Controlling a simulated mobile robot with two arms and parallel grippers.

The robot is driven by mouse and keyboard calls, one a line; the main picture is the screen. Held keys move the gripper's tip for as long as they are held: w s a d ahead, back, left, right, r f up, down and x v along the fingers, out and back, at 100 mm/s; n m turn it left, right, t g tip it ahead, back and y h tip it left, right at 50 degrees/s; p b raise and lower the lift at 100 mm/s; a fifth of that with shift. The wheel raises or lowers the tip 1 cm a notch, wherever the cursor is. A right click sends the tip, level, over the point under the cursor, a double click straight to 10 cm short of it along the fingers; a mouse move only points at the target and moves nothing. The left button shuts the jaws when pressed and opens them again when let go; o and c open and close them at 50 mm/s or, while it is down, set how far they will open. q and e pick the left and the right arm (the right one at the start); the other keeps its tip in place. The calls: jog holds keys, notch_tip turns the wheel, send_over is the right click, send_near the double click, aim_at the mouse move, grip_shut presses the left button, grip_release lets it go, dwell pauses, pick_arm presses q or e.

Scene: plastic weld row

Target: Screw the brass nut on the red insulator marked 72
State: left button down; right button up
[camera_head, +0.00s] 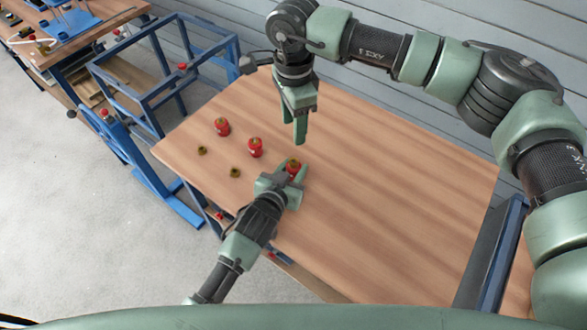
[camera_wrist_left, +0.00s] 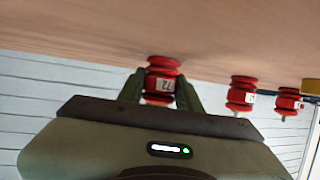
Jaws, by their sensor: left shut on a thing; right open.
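The red insulator marked 72 (camera_wrist_left: 162,84) stands between the fingers of my left gripper (camera_wrist_left: 160,92), which is shut on it. The wrist picture is upside down. In the head view the insulator (camera_head: 294,168) is upright on the table, partly hidden by my left gripper (camera_head: 285,178). A brass-coloured patch shows at its top; I cannot tell whether it is a nut. Loose brass nuts lie on the table, one nearer (camera_head: 235,172) and one farther left (camera_head: 202,151). My right gripper (camera_head: 301,138) is open, pointing down just behind insulator 72, with no nut visible in it.
Two more red insulators stand to the left, one in the middle (camera_head: 255,147) and one farther off (camera_head: 222,127). The wooden table (camera_head: 400,200) is clear on the right. A blue frame (camera_head: 165,70) and another workbench (camera_head: 75,45) lie beyond the table's left side.

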pick_arm(q)
jog(key=shift+f, duration=0.1)
jog(key=c, duration=0.9)
grip_release()
jog(key=shift+v, duration=3.9)
